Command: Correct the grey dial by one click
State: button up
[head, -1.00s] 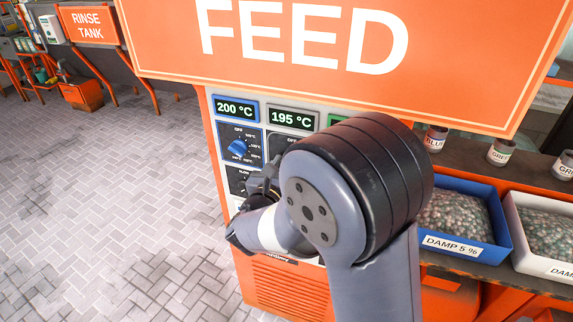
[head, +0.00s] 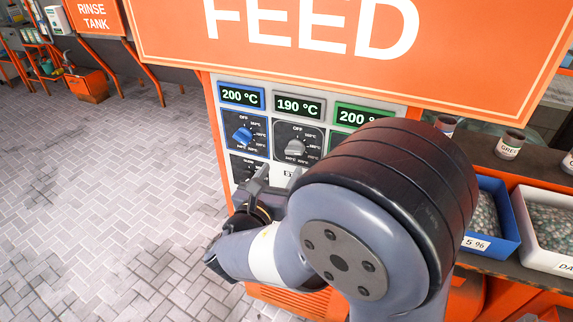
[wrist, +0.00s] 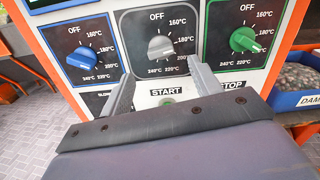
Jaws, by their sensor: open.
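The grey dial (head: 295,147) sits in the middle of the control panel, under a display (head: 299,106) that reads 190 °C. In the wrist view the grey dial (wrist: 160,47) shows whole, between and beyond my fingertips. My gripper (wrist: 155,88) is open and empty, apart from the dial and a little below it. In the head view my gripper (head: 277,178) is in front of the panel, below the grey dial, partly hidden by my arm.
A blue dial (head: 242,134) under a 200 °C display is on the left; a green dial (wrist: 244,39) is on the right. A START label (wrist: 165,91) lies below the grey dial. Blue (head: 509,236) and white trays of pellets stand at the right. The floor left is clear.

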aim_at(292, 153)
jog(key=shift+v, duration=1.4)
jog(key=p+x, duration=0.1)
jog(key=x, duration=1)
jog(key=shift+p, duration=0.4)
jog(key=shift+s, duration=0.1)
